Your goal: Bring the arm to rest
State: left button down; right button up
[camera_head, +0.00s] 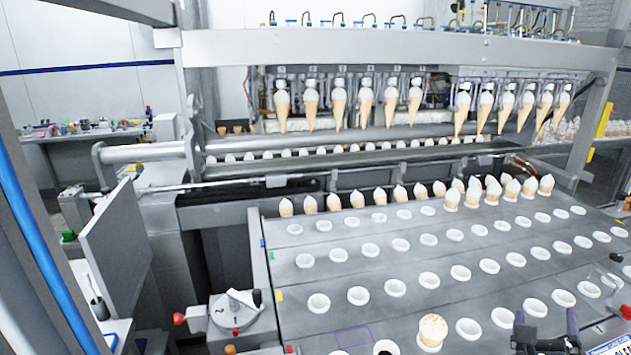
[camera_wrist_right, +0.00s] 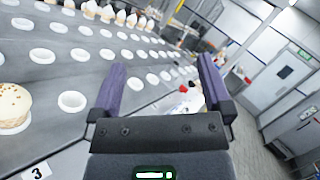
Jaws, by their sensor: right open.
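My right gripper (camera_head: 545,318) is at the bottom right of the head view, over the near edge of the grey conveyor table (camera_head: 400,312). Its two fingers are apart with nothing between them. In the right wrist view the purple fingers of the right gripper (camera_wrist_right: 160,85) stand open and empty. A cone with a speckled pale top (camera_head: 432,330) sits in a white ring holder to the left of the gripper. It also shows at the left edge of the right wrist view (camera_wrist_right: 14,103). My left gripper is not in view.
Rows of empty white ring holders (camera_head: 319,303) cover the table. Several white-topped cones (camera_head: 453,197) stand in its back rows. More cones (camera_head: 338,105) hang from the machine's upper rail. A red-knobbed control box (camera_head: 240,312) stands at the table's left edge.

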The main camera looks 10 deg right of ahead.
jog(key=s+d+f+m+g+y, duration=0.2)
jog(key=s+d+f+m+g, duration=0.8)
jog(key=d+f+m, duration=0.35)
jog(key=s+d+f+m+g+y, duration=0.1)
jog(key=s+d+f+m+g, duration=0.15)
jog(key=s+m, duration=0.55)
jog(key=s+d+f+m+g+y, duration=0.1)
jog(key=s+d+f+m, duration=0.2)
jog(key=s+m, duration=0.5)
jog(key=s+a+f+m+g+y, duration=0.1)
jog(key=s+a+f+y, duration=0.2)
jog(key=a+f, duration=0.65)
jog(key=s+a+f+m+y, duration=0.1)
jog(key=s+a+f+y, duration=0.1)
jog(key=a+f, duration=0.8)
jog(key=s+a+f+m+y, duration=0.2)
jog(key=a+y, duration=0.2)
jog(key=a, duration=2.2)
pick_arm(q)
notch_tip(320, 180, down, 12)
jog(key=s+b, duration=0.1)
jog(key=b, duration=1.1)
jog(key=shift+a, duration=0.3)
pick_arm(e)
notch_tip(320, 180, down, 12)
jog(key=d, duration=0.1)
jog(key=shift+s+d+r+g, duration=0.15)
jog(key=shift+s+r+g, duration=0.15)
jog(key=shift+g, duration=0.15)
